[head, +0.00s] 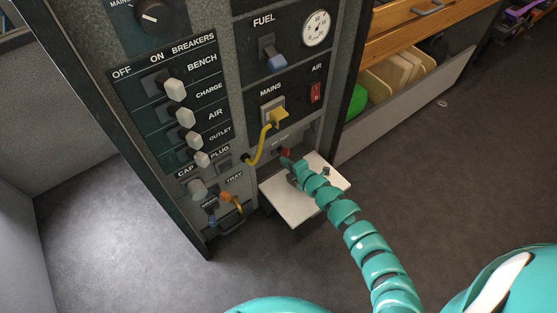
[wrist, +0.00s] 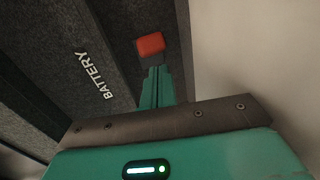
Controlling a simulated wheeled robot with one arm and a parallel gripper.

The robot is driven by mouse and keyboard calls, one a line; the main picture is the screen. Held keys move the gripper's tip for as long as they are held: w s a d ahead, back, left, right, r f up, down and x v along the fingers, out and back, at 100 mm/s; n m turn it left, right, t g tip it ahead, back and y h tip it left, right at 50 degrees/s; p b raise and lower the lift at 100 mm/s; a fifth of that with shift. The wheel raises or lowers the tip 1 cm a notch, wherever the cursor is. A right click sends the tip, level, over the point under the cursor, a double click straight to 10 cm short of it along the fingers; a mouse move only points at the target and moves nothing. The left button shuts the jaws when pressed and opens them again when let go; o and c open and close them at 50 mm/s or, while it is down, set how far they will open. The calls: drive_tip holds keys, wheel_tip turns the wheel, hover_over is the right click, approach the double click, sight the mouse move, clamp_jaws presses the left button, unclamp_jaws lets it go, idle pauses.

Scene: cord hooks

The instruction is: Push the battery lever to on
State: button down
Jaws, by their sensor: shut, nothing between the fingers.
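The battery lever has a red tip (wrist: 150,44) and a dark base, in front of a dark panel marked BATTERY in the wrist view. In the head view its red tip (head: 285,152) shows low on the panel, just above the white tray. My gripper (wrist: 155,72) is shut and empty, with its fingertips right at the near end of the lever; I cannot tell if they touch. In the head view my gripper (head: 287,163) is beside the lever, partly hiding it. Which end of the lever's travel is on is not readable.
A white tray (head: 290,205) sticks out below my gripper. A yellow plug (head: 278,117) with a cord sits above, under MAINS. Breaker switches (head: 175,90) line the left. A wooden drawer unit (head: 400,30) stands to the right. The floor in front is clear.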

drive_tip(key=shift+s+d, duration=0.35)
drive_tip(key=shift+s, duration=0.2)
drive_tip(key=shift+p+v, duration=1.15)
drive_tip(key=shift+v, duration=1.35)
